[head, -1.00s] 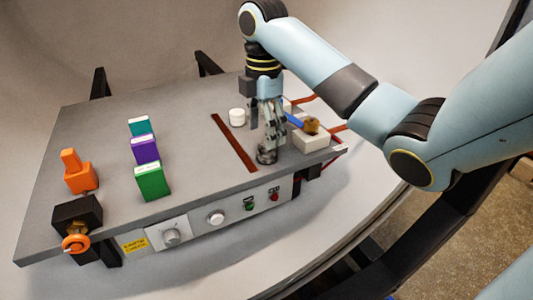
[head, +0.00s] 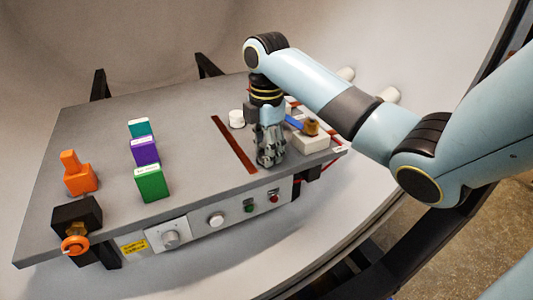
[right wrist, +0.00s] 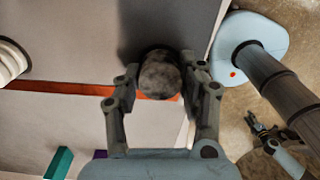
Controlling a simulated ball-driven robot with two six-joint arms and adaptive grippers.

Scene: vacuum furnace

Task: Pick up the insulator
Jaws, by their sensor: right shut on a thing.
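A dark grey mottled round piece (right wrist: 159,75), which I take for the insulator, sits between the fingers of my right gripper in the right wrist view. My right gripper (head: 270,155) is shut on it over the right part of the grey bench top, beside the dark red strip. In the head view the fingers mostly hide the piece. I cannot tell whether it touches the bench. My left gripper (right wrist: 268,133) shows small at the right of the right wrist view, away from the bench. Its fingers are too small to judge.
A white round piece (head: 236,118) stands left of my right gripper. A pale block (head: 311,142) with a blue-and-brown piece (head: 303,125) is close on its right. Green (head: 153,182), purple (head: 144,150) and teal (head: 140,127) boxes and an orange piece (head: 79,175) stand further left.

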